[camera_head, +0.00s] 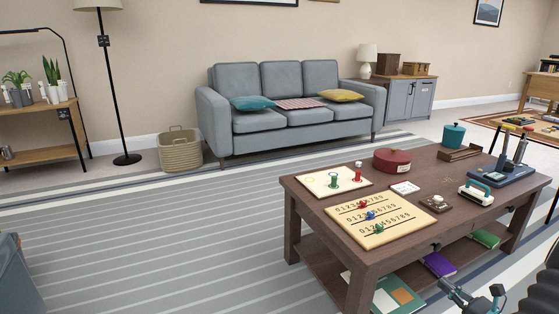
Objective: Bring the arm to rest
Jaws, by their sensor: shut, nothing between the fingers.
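My gripper (474,299) shows at the bottom right edge, low in front of the coffee table. It is dark grey, partly cut off by the frame, and shut with nothing held. The rest of my arm is mostly out of view; a dark part of it may be at the right edge. The wooden coffee table (328,208) stands just beyond the gripper. The gripper appears apart from the table, though the exact gap is hard to tell.
On the table are a number board (398,238), a peg board (318,183), a red round pot (391,160) and a blue device (507,177). Books lie on its lower shelf (323,268). A grey sofa (238,78) stands behind. The striped rug (150,240) at left is clear.

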